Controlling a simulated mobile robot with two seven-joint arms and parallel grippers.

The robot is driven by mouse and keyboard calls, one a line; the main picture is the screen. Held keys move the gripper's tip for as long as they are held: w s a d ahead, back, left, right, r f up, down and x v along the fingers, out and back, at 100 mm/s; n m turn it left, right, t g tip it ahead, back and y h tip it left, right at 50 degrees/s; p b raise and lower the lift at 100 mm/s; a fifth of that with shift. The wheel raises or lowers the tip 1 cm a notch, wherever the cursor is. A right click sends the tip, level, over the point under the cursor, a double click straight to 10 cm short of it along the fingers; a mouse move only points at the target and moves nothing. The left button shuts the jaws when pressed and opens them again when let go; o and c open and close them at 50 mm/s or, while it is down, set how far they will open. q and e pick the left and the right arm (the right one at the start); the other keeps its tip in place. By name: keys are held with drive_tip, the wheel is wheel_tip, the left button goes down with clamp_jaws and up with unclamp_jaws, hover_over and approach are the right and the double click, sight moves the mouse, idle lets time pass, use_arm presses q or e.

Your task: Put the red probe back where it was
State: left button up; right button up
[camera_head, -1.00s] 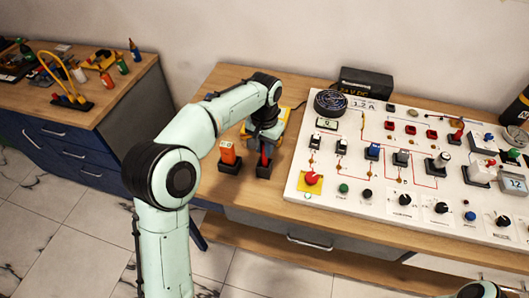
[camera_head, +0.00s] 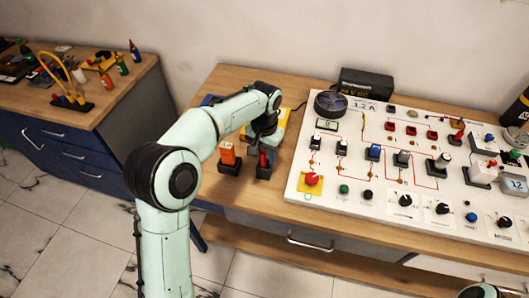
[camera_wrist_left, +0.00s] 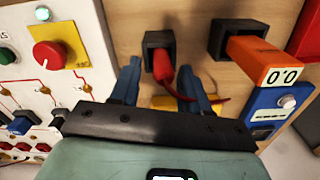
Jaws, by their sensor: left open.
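The red probe (camera_wrist_left: 163,68) stands in a dark square holder (camera_wrist_left: 159,40) on the wooden bench in the left wrist view. It also shows in the head view (camera_head: 263,160), partly covered by my gripper. A red lead curls away from it. My left gripper (camera_wrist_left: 157,80) is open, with one finger on each side of the probe and gaps visible on both sides. In the head view my left gripper (camera_head: 264,152) is over the holder.
An orange device (camera_head: 227,152) stands in a second dark holder beside the probe. A blue box (camera_wrist_left: 275,105) lies close to it. The white gauge panel (camera_head: 345,190) with knobs and switches is to the right. A black power supply (camera_head: 366,84) stands behind.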

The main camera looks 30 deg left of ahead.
use_arm(q)
wheel_tip(320, 180, up, 12)
drive_tip(key=p, duration=0.2)
use_arm(e)
drive_tip(key=w+r, duration=0.2)
drive_tip(key=r, duration=0.1)
drive_tip(key=shift+r, duration=0.1)
